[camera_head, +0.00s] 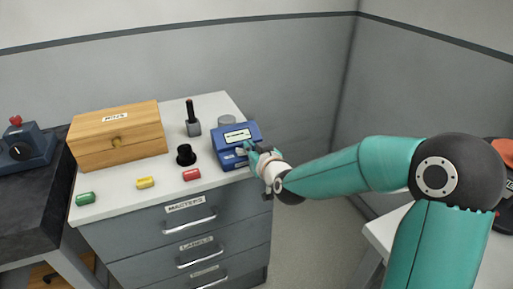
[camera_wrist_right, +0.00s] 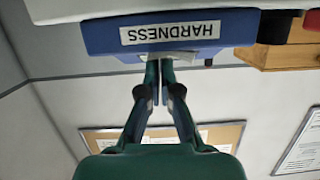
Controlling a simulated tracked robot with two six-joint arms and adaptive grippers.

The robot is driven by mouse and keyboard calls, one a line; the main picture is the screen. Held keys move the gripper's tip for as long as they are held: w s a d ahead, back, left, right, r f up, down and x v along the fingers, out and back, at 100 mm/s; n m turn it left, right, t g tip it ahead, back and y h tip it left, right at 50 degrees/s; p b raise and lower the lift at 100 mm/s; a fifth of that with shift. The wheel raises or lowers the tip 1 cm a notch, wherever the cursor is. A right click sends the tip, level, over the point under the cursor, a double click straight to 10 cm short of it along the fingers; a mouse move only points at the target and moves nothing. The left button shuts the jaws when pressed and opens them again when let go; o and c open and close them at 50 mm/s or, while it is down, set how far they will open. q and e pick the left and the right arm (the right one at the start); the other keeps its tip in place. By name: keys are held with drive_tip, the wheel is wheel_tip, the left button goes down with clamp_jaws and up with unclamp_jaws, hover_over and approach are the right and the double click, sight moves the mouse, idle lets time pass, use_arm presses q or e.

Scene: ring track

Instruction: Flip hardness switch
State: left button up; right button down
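The blue hardness tester (camera_head: 256,130) stands at the right end of the white cabinet top, with a pale label on its sloped face. In the right wrist view the blue body (camera_wrist_right: 100,38) appears upside down, with a "HARDNESS" label (camera_wrist_right: 175,31). My right gripper (camera_head: 247,151) is at the tester's front right side. In the wrist view its fingers (camera_wrist_right: 159,66) are nearly together, with tips at the edge of the body beside a pale grey part (camera_wrist_right: 182,57). I cannot tell whether that part is the switch or whether the fingers touch it. My left gripper is not in view.
On the cabinet top (camera_head: 130,200) are a wooden box (camera_head: 90,148), a black-handled tool (camera_head: 192,118), a black knob-like piece (camera_head: 185,155), and green (camera_head: 85,198), yellow (camera_head: 145,183) and red (camera_head: 191,174) cylinders. A grey wall is close behind.

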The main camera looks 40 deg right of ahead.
drive_tip(key=r, duration=0.1)
drive_tip(key=r+p, duration=0.1)
drive_tip(key=r, duration=0.1)
drive_tip(key=r+p, duration=0.1)
drive_tip(key=shift+d+r, duration=0.15)
drive_tip(key=shift+d, duration=0.1)
drive_tip(key=v, duration=1)
drive_tip(key=shift+d+f+b, duration=0.2)
drive_tip(key=shift+f+b, duration=0.1)
drive_tip(key=shift+b, duration=0.1)
